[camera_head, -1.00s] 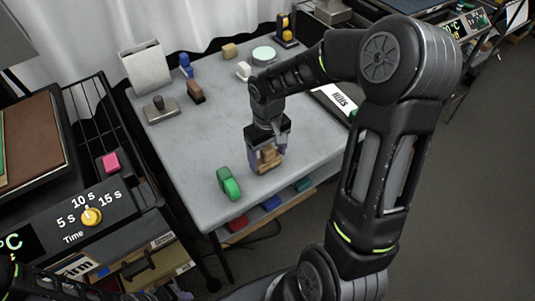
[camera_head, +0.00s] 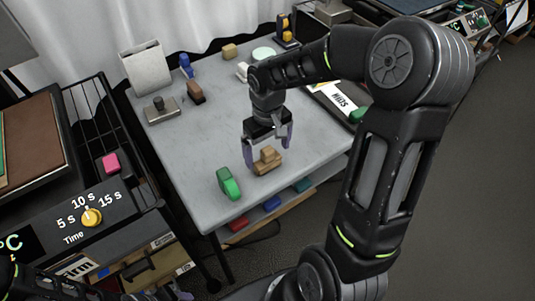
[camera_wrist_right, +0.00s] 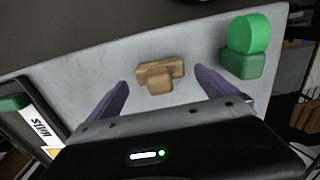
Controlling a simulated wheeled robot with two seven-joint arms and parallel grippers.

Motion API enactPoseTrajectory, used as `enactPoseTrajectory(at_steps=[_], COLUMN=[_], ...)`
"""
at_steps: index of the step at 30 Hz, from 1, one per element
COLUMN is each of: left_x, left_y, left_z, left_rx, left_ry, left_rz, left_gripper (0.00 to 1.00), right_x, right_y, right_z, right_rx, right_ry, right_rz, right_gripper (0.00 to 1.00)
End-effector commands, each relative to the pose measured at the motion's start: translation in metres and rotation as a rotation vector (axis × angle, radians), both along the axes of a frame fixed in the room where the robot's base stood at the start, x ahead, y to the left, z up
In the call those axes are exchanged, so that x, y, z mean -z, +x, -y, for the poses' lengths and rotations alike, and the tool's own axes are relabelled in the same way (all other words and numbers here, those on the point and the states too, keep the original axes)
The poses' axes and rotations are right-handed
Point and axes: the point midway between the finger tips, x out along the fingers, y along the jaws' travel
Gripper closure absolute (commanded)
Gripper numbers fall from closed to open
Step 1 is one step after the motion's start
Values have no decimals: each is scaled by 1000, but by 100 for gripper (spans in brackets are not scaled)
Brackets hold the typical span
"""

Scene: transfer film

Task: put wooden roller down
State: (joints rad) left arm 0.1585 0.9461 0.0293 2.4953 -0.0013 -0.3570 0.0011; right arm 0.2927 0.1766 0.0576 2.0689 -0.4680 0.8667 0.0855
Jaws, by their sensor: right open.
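The wooden roller (camera_head: 267,161) is a small light-brown piece resting on the grey table (camera_head: 190,165) near its front right edge. It also shows in the right wrist view (camera_wrist_right: 160,75), lying between and beyond the fingertips, apart from both. My right gripper (camera_head: 268,150) is open and empty just above and behind the roller. Its purple fingers are spread wide in the right wrist view (camera_wrist_right: 160,88). My left gripper cannot be made out clearly; only dark parts of that arm show at the bottom left.
A green tape dispenser-like object (camera_head: 229,184) stands just left of the roller. A brown block (camera_head: 195,92), a grey metal stamp-like piece (camera_head: 161,107) and a blue item (camera_head: 186,66) sit further back. The table's middle left is clear. A control panel (camera_head: 88,213) stands at left.

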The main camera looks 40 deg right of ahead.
Motion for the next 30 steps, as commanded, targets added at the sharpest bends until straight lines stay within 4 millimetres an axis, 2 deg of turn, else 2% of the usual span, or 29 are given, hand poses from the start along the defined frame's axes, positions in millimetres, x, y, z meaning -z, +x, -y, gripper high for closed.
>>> enactPoseTrajectory(at_steps=[6, 13, 18, 30], left_x=[-1, -1, -1, -1], left_y=[0, 0, 0, 0], left_z=[0, 0, 0, 0], left_rx=[0, 0, 0, 0], left_ry=[0, 0, 0, 0], left_rz=[0, 0, 0, 0], left_gripper=[64, 64, 64, 64], right_x=[-48, -85, -93, -93], right_y=[1, 1, 0, 0], right_z=[0, 0, 0, 0], right_rx=[1, 1, 1, 0], right_ry=[-1, 0, 1, 0], right_rz=[6, 4, 1, 0], right_gripper=[4, 4, 4, 4])
